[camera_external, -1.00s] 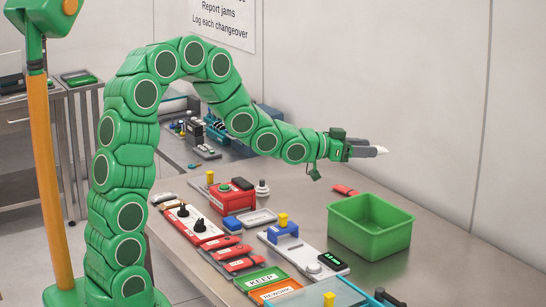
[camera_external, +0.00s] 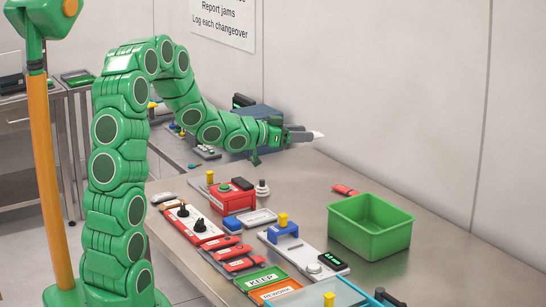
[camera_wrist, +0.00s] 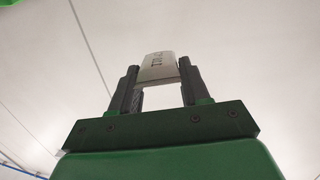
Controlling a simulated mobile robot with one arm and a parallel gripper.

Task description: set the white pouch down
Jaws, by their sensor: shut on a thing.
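My gripper (camera_external: 300,136) is shut on the white pouch (camera_external: 316,135) and holds it in the air above the back of the steel bench (camera_external: 310,185). In the wrist view the pouch (camera_wrist: 157,66) sits between the two dark fingers of my gripper (camera_wrist: 158,85), with dark printing on its face. Its far end extends beyond the fingertips. The pouch is apart from the bench and from everything on it.
A green bin (camera_external: 370,226) stands on the right of the bench. A red-handled tool (camera_external: 345,190) lies behind it. Bare steel shows around the bin.

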